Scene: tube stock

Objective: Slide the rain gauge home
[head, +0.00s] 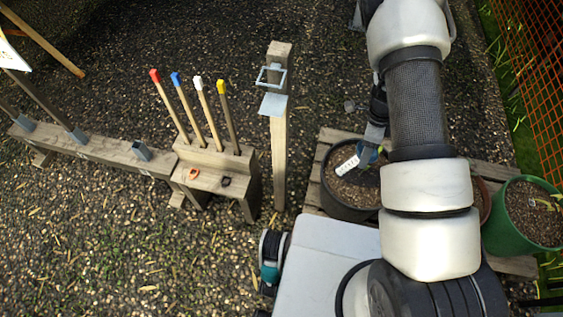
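A small white piece with dark marks (347,166) shows at the dark pot, just below and left of my gripper (374,140). It may be the rain gauge or a plant label; I cannot tell which. My gripper is small here and partly hidden by my arm, so its fingers and any grip do not show clearly. A wooden post (279,165) stands left of my arm. It carries a square metal ring bracket (271,77) with a flat grey plate (273,104) below it. The ring looks empty.
A dark pot of soil (340,206) stands on a wooden pallet (321,150), with a green pot (520,235) at right. A wooden block (215,176) holds several colour-tipped stakes. A long beam (105,152) lies left. Gravel between block and post is free.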

